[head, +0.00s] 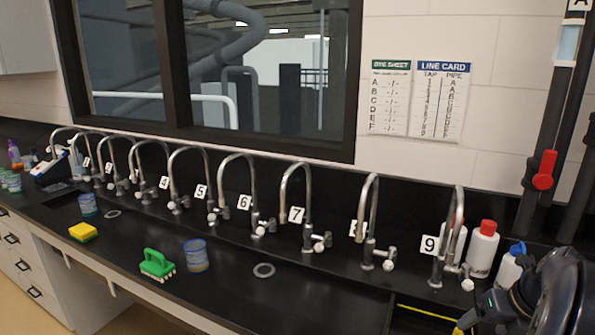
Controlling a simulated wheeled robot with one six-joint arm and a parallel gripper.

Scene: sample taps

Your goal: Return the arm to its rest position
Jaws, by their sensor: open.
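My arm shows as dark, rounded links in the bottom right corner. My gripper (470,322) is partly in view at the bottom edge, dark with a small green light beside it. It is open and I see nothing held in it. Its fingertips are small and partly cut off by the frame. It is in front of tap 9 (447,240), below and to the right of it, apart from the tap in the picture.
A row of numbered taps runs along the black bench (120,245). White bottles with red caps (483,250) and a blue-capped bottle (509,266) stand close to my arm. A green brush (157,263), yellow sponge (83,231) and blue jar (196,256) sit further left. A red-handled valve (544,170) is on a right-hand pipe.

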